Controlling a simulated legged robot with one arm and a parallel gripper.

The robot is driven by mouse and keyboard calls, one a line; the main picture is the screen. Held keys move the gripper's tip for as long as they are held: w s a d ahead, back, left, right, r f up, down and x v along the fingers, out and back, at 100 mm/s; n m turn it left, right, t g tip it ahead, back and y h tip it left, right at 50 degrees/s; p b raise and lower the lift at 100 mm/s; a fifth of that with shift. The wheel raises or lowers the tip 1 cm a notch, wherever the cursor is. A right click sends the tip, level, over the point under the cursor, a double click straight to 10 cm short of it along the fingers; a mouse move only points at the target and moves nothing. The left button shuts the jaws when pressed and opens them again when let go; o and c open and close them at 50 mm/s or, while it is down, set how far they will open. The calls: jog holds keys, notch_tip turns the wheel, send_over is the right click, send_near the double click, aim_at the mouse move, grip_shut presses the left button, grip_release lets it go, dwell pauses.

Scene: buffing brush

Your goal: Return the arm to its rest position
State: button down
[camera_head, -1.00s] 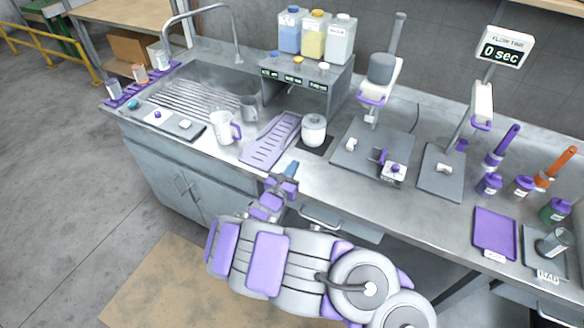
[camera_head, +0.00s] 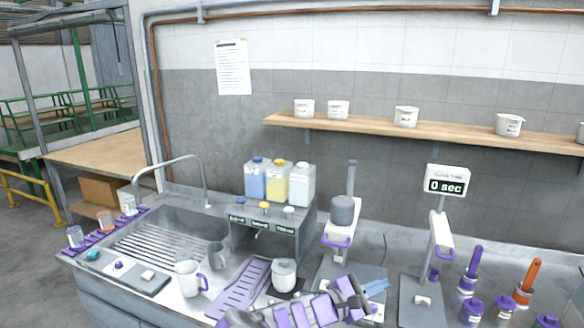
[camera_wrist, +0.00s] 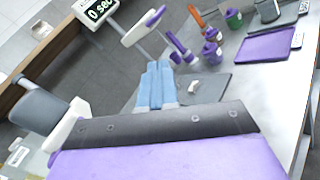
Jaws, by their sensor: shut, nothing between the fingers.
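My arm, with purple and grey covers, comes in at the bottom centre of the head view. My gripper (camera_head: 376,288) points right, its blue fingers together and empty, in front of the grey-headed machine (camera_head: 342,212). In the wrist view, the blue fingers (camera_wrist: 157,88) lie side by side with nothing between them. The arm hides part of the counter and the base of the grey-headed machine.
A display stand (camera_head: 446,180) reading 0 sec is right of the gripper. A white jar (camera_head: 284,274), purple rack (camera_head: 240,290) and white jug (camera_head: 188,279) stand to its left. Purple and orange brushes (camera_head: 528,280) are at right. A shelf (camera_head: 440,131) runs above.

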jog(key=s+d+r+m+g+y, duration=0.1)
jog(key=s+d+m+g+y, duration=0.2)
jog(key=s, duration=0.4)
jog(key=s+d+m+g, duration=0.3)
jog(key=s+d+m, duration=0.15)
jog(key=s, duration=0.25)
jog(key=s+d+r+m+g+y, duration=0.1)
jog(key=s+d+m+g+y, duration=0.2)
jog(key=s, duration=0.5)
jog(key=s+a+f+m+y, duration=0.2)
jog(key=s+a+y, duration=0.3)
jog(key=s+a, duration=0.3)
jog(key=s+a+f+m+y, duration=0.2)
jog(key=s+a+m+y, duration=0.2)
jog(key=s+a, duration=0.4)
jog(key=shift+s+a+f+y, duration=0.15)
jog(key=shift+s+a+y, duration=0.2)
jog(key=shift+y, duration=0.55)
